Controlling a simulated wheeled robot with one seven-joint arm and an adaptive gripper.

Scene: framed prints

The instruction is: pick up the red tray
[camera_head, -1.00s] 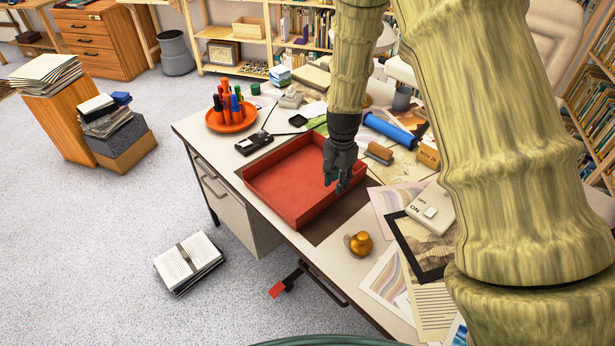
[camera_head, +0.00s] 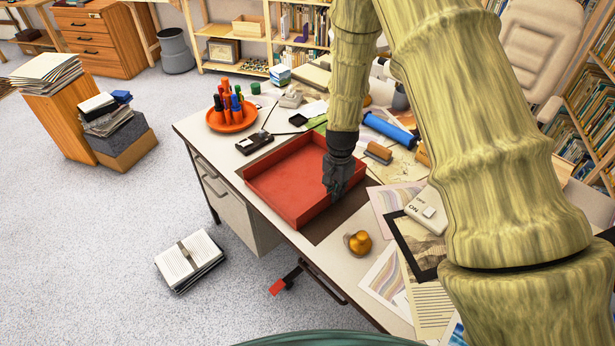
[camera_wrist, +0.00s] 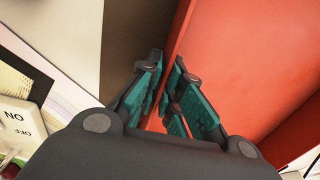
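The red tray (camera_head: 285,180) is a shallow, empty, open box resting flat on the desk near its front edge. My gripper (camera_head: 335,192) is at the tray's right-hand wall, pointing down. In the wrist view, the red tray (camera_wrist: 248,60) fills the right side. The gripper's teal-padded fingers (camera_wrist: 168,78) are close together, one on each side of the tray's wall, and appear shut on it. The lower part of the wall between the fingers is hidden.
An orange dish of pens (camera_head: 231,122) and a black cassette-like item (camera_head: 254,142) lie behind the tray. A gold knob-like object (camera_head: 359,242), prints and a black frame (camera_head: 420,255) lie to the right. A blue roll (camera_head: 388,127) lies beyond.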

